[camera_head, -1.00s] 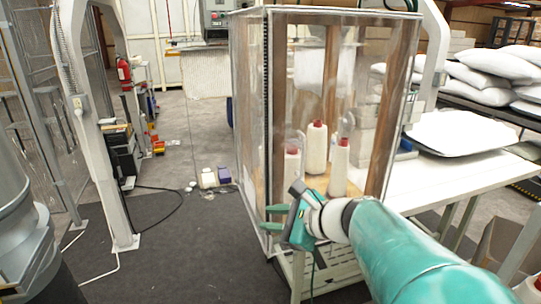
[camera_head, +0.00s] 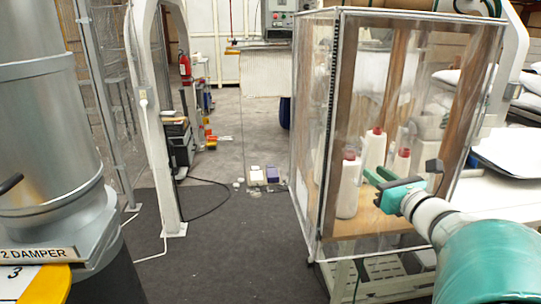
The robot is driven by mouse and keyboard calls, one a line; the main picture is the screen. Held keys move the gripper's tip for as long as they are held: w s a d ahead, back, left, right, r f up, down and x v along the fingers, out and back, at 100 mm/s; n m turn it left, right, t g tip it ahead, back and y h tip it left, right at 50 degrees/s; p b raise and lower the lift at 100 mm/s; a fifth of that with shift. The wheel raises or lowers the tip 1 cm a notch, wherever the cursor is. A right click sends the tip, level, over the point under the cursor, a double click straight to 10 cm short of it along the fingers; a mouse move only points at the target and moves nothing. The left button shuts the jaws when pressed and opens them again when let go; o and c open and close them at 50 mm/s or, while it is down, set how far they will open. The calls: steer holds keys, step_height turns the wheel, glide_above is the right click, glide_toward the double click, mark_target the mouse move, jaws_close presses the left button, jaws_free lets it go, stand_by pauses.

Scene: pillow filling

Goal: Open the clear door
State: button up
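The clear door (camera_head: 385,95) is the see-through front panel of a tall clear-walled cabinet on the right. It appears closed, with its edges against the frame. A dark toothed strip runs down the left front corner, and a dark piece (camera_head: 434,166) shows near the panel's right side.
A grey cylinder (camera_head: 45,110) with a damper sign fills the left edge. A pale post (camera_head: 160,120) stands left of centre. The dark floor between is mostly clear.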

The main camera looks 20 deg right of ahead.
mark_target(360, 182)
steer(key=w, duration=0.6)
steer(key=shift+d, duration=0.25)
jaws_close()
